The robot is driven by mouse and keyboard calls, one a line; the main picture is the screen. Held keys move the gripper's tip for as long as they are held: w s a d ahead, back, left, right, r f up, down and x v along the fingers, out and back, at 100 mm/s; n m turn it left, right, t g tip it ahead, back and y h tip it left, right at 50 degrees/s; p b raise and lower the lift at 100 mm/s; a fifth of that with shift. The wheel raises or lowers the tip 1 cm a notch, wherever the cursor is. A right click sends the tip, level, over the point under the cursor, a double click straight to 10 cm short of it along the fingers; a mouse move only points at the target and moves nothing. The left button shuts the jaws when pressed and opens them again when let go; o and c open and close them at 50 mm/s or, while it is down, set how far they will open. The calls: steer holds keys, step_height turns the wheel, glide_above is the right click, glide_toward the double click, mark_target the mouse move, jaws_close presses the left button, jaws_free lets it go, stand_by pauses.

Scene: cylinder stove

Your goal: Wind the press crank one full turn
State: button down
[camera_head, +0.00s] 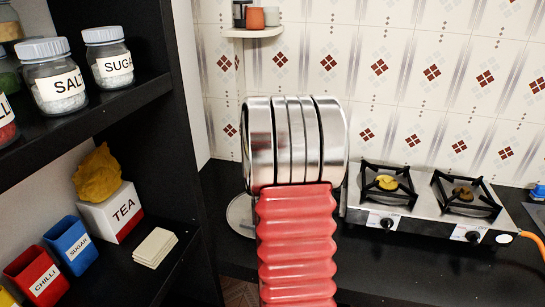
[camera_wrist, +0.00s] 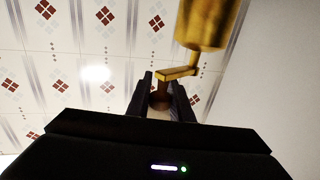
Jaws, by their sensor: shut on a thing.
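In the wrist view, the press shows as a gold cylinder (camera_wrist: 208,22) at the top right. Its gold crank arm (camera_wrist: 178,74) reaches down and to the left from below the cylinder. A brownish crank handle (camera_wrist: 159,100) hangs from the end of that arm. My gripper (camera_wrist: 161,88) is shut on the handle, with a dark finger on either side of it. The lower part of the handle is hard to make out between the fingers. The gold press, the crank and my gripper cannot be seen in the head view.
A two-burner gas stove (camera_head: 410,208) stands on the dark counter at right, with an orange hose (camera_head: 529,240). A dark shelf (camera_head: 120,104) with jars and tins is at left. A small wall shelf (camera_head: 252,32) holds cups. A round grey plate (camera_head: 240,215) is partly hidden.

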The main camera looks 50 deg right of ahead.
steer(key=shift+s+a+m+g+h, duration=0.1)
steer(key=shift+a+m+g+h, duration=0.15)
steer(key=shift+m+g+h, duration=0.45)
steer(key=shift+s+a+m+g+h, duration=0.1)
steer(key=shift+a+m+g+h, duration=0.2)
steer(key=shift+m+g, duration=0.85)
steer(key=shift+s+a+m+g+h, duration=0.15)
steer(key=shift+m+g+h, duration=0.35)
steer(key=shift+g, duration=0.85)
steer(key=shift+a+g, duration=0.1)
steer(key=shift+g, duration=0.2)
steer(key=c, duration=1.6)
jaws_free()
steer(key=v, duration=1.3)
steer(key=shift+a+f, duration=0.15)
steer(key=shift+a, duration=0.25)
